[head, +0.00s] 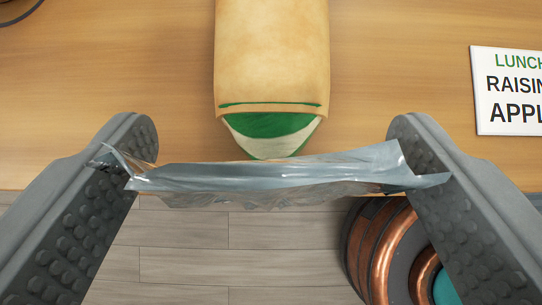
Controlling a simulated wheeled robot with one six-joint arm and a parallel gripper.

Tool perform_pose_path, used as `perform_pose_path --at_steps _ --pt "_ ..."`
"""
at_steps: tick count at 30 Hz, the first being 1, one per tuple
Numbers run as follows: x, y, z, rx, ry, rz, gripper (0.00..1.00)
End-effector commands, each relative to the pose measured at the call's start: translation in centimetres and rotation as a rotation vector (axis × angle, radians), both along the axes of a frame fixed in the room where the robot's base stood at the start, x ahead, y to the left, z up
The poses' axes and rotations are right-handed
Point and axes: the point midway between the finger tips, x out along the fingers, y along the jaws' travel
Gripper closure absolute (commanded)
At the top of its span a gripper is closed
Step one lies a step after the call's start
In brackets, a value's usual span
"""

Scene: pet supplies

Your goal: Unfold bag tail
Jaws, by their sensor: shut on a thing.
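My gripper (268,140) has its two dark studded fingers far apart, at left and right. The plastic lies sideways as a narrow, creased strip, with a loose corner at each end. Beyond it, a tan package (271,55) lies on the table, with a green line across it and a rounded green and cream end toward me. The plastic passes just in front of this end; whether they touch is unclear.
The wooden table (110,65) has its front edge just behind the plastic. A white sign (508,92) is at right, cut off by the frame. A copper-banded round object (382,255) stands below the edge at lower right, partly hidden by the right finger. Grey plank floor shows below.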

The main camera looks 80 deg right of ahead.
Motion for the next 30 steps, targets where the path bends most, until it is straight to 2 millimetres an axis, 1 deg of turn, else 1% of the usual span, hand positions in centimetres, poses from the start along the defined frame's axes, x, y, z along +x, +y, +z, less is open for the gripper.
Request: perform_pose_path --at_steps 1,3,8,15,21,27,30 --pt "0.0 0.9 0.0 -0.044 -0.001 0.007 0.63" --pt "-0.1 1.9 0.1 -0.109 -0.007 0.006 0.63" --pt "-0.2 4.0 0.0 -0.261 -0.02 0.007 0.63" --pt "-0.5 7.1 -0.9 -0.488 -0.036 0.006 0.63" --pt "-0.7 9.1 -1.8 -0.647 -0.049 0.004 0.63" --pt "-0.8 10.5 -2.8 -0.774 -0.059 0.002 0.63" --pt "-0.8 11.2 -3.2 -0.784 -0.06 0.002 0.63"
